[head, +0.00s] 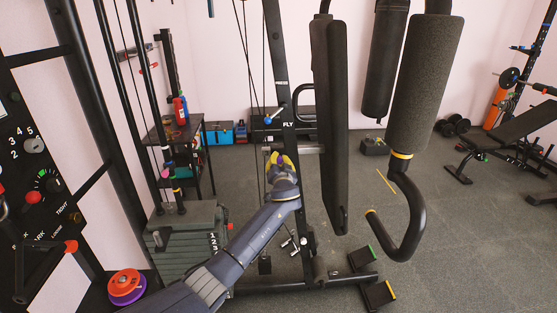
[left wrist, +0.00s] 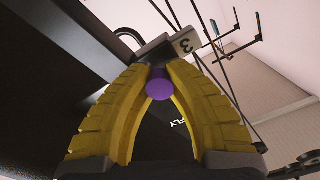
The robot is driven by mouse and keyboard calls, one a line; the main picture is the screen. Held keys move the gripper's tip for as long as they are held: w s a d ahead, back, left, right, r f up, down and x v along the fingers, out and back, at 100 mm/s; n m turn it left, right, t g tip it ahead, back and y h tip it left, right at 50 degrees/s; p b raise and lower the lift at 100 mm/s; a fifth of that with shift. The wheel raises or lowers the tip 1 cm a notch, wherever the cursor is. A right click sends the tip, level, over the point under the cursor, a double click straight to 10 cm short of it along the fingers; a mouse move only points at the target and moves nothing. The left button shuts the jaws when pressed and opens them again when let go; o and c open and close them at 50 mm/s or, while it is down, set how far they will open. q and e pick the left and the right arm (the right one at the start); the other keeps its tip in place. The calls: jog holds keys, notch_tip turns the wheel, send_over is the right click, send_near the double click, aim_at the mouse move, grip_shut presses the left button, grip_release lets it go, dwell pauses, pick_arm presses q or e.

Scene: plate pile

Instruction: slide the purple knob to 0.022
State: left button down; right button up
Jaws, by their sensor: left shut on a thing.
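The purple knob (left wrist: 160,88) is a small round purple piece between the yellow fingertips of my left gripper (left wrist: 160,86) in the left wrist view. The fingers are shut on it, one on each side. In the head view, my left gripper (head: 281,162) is at the black upright (head: 278,80) of the exercise machine, below the FLY label. The knob is largely hidden by the fingers there. My right gripper is not in view.
Long padded arms (head: 332,120) of the machine hang right of my gripper, with a curved black handle (head: 405,215) further right. A weight stack (head: 188,240) stands at the lower left. Red and purple discs (head: 127,284) lie near the bottom left.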

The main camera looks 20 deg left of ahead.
pick_arm(q)
jog(key=shift+d, duration=0.15)
jog(key=c, duration=1.6)
grip_release()
jog(key=shift+s+r, duration=0.1)
jog(key=shift+s, duration=0.05)
jog(key=o, duration=0.5)
jog(key=v, duration=1.2)
